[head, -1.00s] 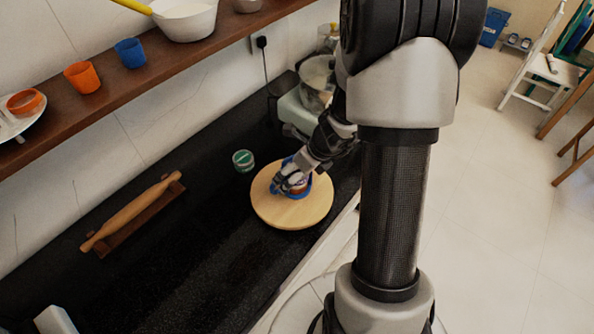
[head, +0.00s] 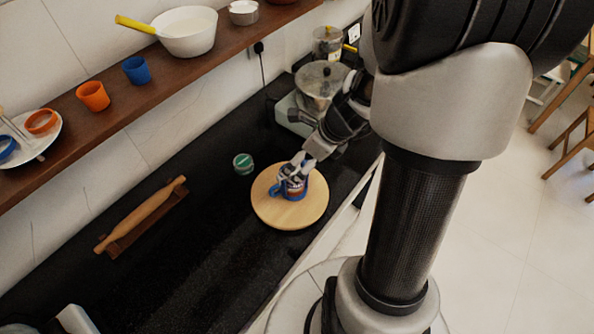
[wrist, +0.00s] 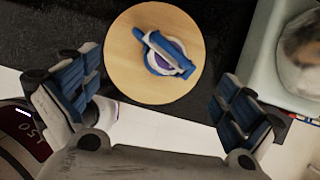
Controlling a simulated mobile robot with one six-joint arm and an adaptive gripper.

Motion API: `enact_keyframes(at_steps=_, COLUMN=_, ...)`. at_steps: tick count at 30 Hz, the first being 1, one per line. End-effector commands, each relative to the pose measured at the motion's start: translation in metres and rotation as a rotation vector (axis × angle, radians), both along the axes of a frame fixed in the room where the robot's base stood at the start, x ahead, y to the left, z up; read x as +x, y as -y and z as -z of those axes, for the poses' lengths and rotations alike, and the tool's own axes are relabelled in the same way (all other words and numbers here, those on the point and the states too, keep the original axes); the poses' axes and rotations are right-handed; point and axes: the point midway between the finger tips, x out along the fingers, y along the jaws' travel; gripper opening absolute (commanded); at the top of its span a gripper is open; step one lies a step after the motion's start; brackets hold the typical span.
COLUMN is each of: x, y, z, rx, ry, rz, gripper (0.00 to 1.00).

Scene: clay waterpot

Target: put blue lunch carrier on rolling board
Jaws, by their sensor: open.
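The blue lunch carrier (head: 293,187) stands upright on the round wooden rolling board (head: 310,212) on the dark counter. In the wrist view the carrier (wrist: 165,54) shows from above, with its blue handle across the top, near the middle of the board (wrist: 120,70). My gripper (head: 303,163) is just above the carrier in the head view. In the wrist view my gripper (wrist: 155,98) is open, its two fingers wide apart with nothing between the pads. The carrier lies ahead of the fingertips, apart from them.
A green-lidded tin (head: 243,163) stands left of the board. A rolling pin (head: 142,216) rests on its stand farther left. A glass-bowled appliance (head: 322,80) stands behind the board. A shelf (head: 150,92) with cups and a white pot runs along the wall.

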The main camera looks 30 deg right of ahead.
Motion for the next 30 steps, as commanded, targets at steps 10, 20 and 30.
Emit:
enact_keyframes(at_steps=10, x=-0.063, y=-0.129, z=-0.126, rx=-0.570, ry=0.259, rz=-1.409, gripper=1.00)
enact_keyframes(at_steps=20, x=-0.148, y=-0.142, z=-0.168, rx=-1.065, ry=0.266, rz=-2.354, gripper=1.00)
enact_keyframes(at_steps=30, x=-0.157, y=-0.138, z=-0.172, rx=-1.130, ry=0.242, rz=-2.471, gripper=1.00)
